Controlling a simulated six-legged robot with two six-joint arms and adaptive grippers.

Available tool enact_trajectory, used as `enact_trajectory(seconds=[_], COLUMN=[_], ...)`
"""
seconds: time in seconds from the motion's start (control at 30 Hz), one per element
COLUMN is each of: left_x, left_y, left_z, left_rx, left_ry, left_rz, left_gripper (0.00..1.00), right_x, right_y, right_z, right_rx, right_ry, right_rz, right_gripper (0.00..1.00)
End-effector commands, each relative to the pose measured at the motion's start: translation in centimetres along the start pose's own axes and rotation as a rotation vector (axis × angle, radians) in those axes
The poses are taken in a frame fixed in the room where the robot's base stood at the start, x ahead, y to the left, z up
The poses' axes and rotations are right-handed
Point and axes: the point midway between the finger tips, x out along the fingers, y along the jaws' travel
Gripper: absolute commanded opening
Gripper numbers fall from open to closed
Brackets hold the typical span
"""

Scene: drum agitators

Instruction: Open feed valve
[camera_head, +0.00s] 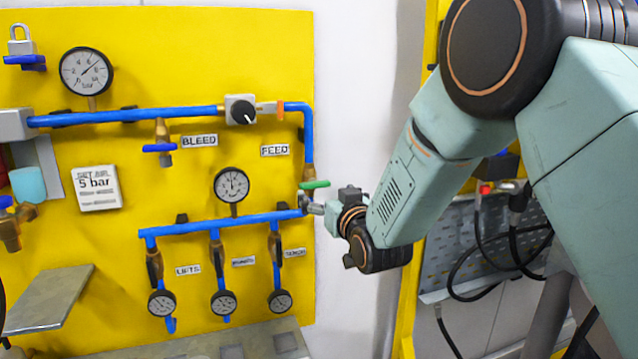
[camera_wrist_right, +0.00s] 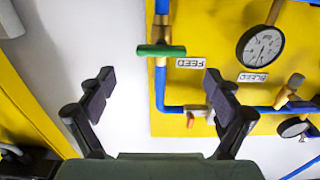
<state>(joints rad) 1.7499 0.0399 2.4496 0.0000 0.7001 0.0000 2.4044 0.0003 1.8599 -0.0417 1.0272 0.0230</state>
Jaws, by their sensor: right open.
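The feed valve has a green handle (camera_head: 314,185) on the vertical blue pipe, just below the FEED label (camera_head: 275,150) at the panel's right edge. The handle lies crosswise to the pipe. My right gripper (camera_head: 310,206) is just below and beside the handle in the head view. In the right wrist view, which is upside down, the green handle (camera_wrist_right: 161,51) is ahead of the fingers, roughly centred between them. The right gripper (camera_wrist_right: 160,82) is open and empty; no touch with the handle shows. My left gripper is not in view.
The yellow panel (camera_head: 110,260) carries blue pipes, several gauges, a BLEED valve with a blue handle (camera_head: 158,148) and a black knob (camera_head: 242,112). A grey shelf (camera_head: 48,298) juts out at lower left. Black hoses (camera_head: 480,265) hang at right. White wall is free beside the panel.

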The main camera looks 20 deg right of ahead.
Motion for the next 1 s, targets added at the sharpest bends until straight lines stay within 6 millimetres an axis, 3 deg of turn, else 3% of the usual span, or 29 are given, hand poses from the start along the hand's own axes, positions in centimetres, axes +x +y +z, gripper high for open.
enact_trajectory(seconds=[0.6, 1.0], left_x=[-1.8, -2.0], left_y=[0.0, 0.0], left_z=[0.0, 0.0], left_rx=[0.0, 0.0], left_ry=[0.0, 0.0], left_rz=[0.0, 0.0], left_gripper=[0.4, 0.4], right_x=[6.6, 7.8], right_y=[0.1, 0.3], right_z=[-0.1, 0.0], right_rx=[-0.002, -0.001], right_ry=[0.0, 0.0], right_rz=[0.001, 0.002], right_gripper=[0.91, 0.91])
